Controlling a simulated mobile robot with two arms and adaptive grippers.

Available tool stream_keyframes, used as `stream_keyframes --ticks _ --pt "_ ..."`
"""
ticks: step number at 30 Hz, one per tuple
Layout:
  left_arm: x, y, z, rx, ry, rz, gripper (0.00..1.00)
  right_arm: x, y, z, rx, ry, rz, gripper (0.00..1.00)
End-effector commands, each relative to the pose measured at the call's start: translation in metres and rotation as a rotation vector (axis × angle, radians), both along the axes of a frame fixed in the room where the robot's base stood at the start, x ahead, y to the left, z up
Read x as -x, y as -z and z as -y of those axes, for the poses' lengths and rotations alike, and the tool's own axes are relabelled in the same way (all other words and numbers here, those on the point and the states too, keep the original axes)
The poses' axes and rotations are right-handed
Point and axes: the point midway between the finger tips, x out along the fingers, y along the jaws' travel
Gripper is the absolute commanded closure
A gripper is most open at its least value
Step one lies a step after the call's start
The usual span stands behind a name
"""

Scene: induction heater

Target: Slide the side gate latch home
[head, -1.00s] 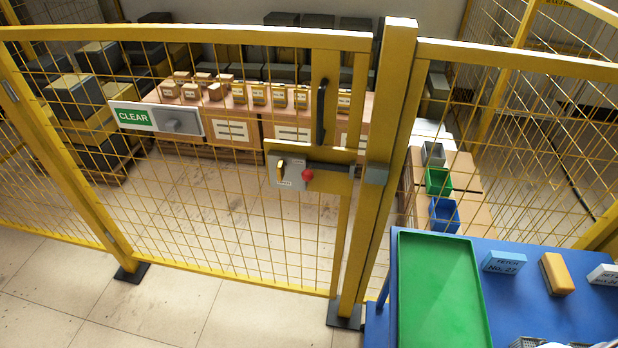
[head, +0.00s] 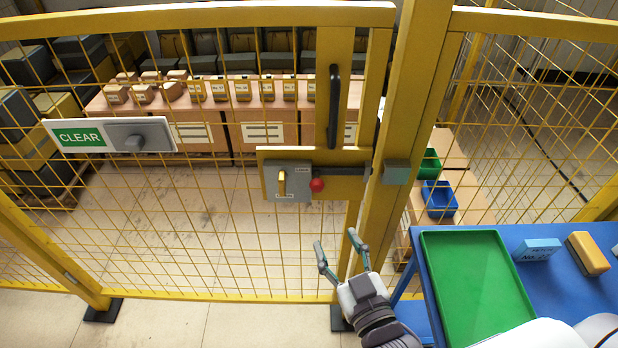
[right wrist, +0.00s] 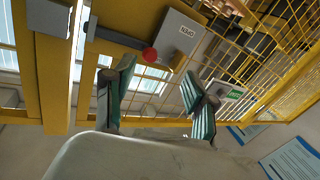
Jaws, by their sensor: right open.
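The side gate latch is a yellow plate (head: 268,160) with a grey box (head: 298,170), a yellow lever (head: 282,183), a red knob (head: 317,185) and a dark bolt bar (head: 342,170). The bar points right toward a grey receiver block (head: 396,172) on the yellow post (head: 412,100). My right gripper (head: 336,240) is open and empty, below the knob in the head view. In the right wrist view, the red knob (right wrist: 150,54) shows beyond the spread fingertips (right wrist: 158,76), apart from them. My left gripper is not in view.
A blue table (head: 552,270) with a green tray (head: 470,285) stands at the right, close to my right arm. A black gate handle (head: 334,108) is above the latch. A CLEAR sign (head: 80,137) hangs on the mesh. Shelved boxes stand behind the fence.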

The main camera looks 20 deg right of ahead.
Motion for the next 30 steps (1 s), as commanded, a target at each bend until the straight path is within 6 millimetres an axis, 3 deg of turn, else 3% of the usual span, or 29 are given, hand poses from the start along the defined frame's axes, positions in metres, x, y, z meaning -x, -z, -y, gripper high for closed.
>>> stream_keyframes --ticks 5,12,21,30 --pt "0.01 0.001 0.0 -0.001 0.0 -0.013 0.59 -0.003 -0.02 0.005 0.004 0.014 0.039 0.44" --pt "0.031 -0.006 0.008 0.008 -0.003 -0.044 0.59 -0.041 -0.022 0.003 0.003 0.014 0.043 0.44" --pt "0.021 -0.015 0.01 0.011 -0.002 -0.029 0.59 -0.104 -0.021 0.001 0.002 0.013 0.04 0.44" --pt "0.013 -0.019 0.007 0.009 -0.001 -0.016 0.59 -0.134 -0.019 -0.001 0.002 0.013 0.037 0.44"
